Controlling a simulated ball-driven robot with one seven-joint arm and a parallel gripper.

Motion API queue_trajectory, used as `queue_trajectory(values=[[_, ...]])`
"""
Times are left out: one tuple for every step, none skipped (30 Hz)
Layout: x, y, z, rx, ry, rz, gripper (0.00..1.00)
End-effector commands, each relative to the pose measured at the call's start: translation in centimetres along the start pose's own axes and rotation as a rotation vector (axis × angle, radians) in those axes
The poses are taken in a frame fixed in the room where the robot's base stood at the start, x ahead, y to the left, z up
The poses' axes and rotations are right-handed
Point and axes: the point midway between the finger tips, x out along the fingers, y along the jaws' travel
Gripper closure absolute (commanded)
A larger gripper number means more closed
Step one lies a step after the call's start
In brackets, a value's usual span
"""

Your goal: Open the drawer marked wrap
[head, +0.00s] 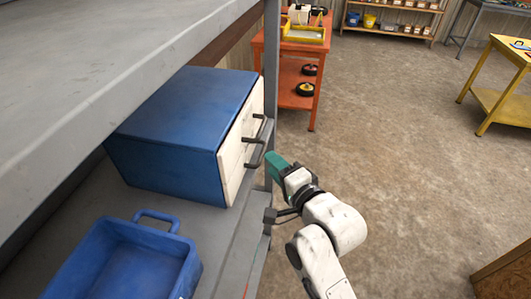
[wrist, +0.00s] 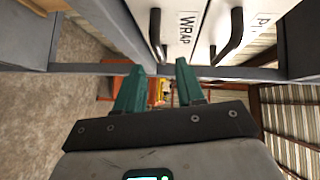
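A blue cabinet (head: 185,115) with white drawer fronts stands on a grey shelf in the head view. In the wrist view one front bears the label WRAP (wrist: 186,28), with a dark handle (wrist: 156,35) beside it. By the picture's orientation this is the lower drawer, its handle (head: 256,158) low on the cabinet's face in the head view. Both fronts look flush and shut. My gripper (wrist: 160,68) is open and empty; its teal fingers (head: 274,163) are close to the lower handle. I cannot tell whether they touch it.
The upper drawer's handle (wrist: 230,35) is close by. A grey shelf post (head: 271,60) rises near the cabinet's front. A blue tray (head: 75,265) sits on the shelf. An orange workbench (head: 285,75) stands beyond.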

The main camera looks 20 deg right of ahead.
Motion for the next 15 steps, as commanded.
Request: queue_trajectory(values=[[1.0,-0.2,0.0,-0.002,0.0,-0.001,0.62],[1.5,-0.2,0.0,-0.002,0.0,-0.001,0.62],[2.2,-0.2,0.0,-0.002,0.0,0.0,0.62],[2.6,-0.2,0.0,-0.002,0.0,0.0,0.62],[3.0,-0.1,0.0,-0.002,-0.001,0.001,0.62],[3.4,-0.1,0.0,-0.001,0.0,0.0,0.62],[3.8,-0.1,0.0,-0.001,0.0,0.0,0.62],[4.0,-0.1,0.0,-0.001,0.0,0.0,0.62],[4.3,-0.1,0.0,-0.001,-0.001,0.001,0.62],[4.5,0.0,0.0,-0.001,-0.001,0.001,0.62],[4.6,0.0,0.0,-0.001,-0.001,0.001,0.62],[4.8,0.0,0.0,-0.001,0.0,0.0,0.62],[4.9,0.0,0.0,-0.001,0.0,0.0,0.62],[4.9,0.0,0.0,-0.001,0.0,0.0,0.62],[5.0,0.0,0.0,-0.001,0.0,0.0,0.62]])
